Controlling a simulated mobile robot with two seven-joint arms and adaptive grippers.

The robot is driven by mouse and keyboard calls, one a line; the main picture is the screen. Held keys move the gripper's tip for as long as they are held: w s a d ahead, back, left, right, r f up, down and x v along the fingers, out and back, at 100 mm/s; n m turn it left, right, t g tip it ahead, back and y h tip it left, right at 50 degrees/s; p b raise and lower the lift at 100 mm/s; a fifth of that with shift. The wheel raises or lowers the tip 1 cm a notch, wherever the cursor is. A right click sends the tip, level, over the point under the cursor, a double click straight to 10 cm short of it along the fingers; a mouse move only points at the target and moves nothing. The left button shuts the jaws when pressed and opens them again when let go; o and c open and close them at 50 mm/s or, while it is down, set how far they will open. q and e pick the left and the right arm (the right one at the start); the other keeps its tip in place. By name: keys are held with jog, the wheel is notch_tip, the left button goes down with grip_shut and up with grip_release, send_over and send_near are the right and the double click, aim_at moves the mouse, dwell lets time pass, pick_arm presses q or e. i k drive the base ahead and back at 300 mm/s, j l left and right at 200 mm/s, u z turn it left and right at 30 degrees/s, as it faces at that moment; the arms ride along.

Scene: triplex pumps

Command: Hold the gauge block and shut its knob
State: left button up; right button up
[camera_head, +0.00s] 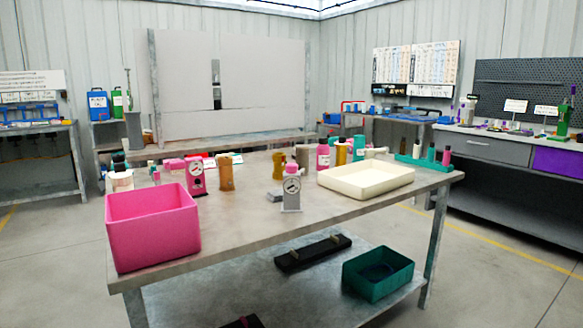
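Two small blocks with round dial gauges stand upright on the metal workbench (240,222). A grey gauge block (290,203) with a white dial and a pink knob-like top (292,170) stands near the middle front. A pink gauge block (197,187) with a dial stands to its left, behind the pink bin. I cannot tell from the view which gauge block the task means or how either knob is turned. Neither of my grippers shows in the view.
A pink bin (155,240) stands at the bench's left front corner, a cream tray (366,190) at right. Several bottles and cylinders crowd the back. A teal bin (378,283) and black fixture (313,253) sit on the lower shelf. The bench's front middle is clear.

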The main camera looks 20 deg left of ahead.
aim_at(292, 169)
jog(key=u, duration=0.5)
jog(key=i+l+u, duration=0.3)
jog(key=u, duration=0.2)
jog(key=i+l+u, duration=0.2)
jog(key=l+u, duration=0.25)
jog(key=l, duration=0.15)
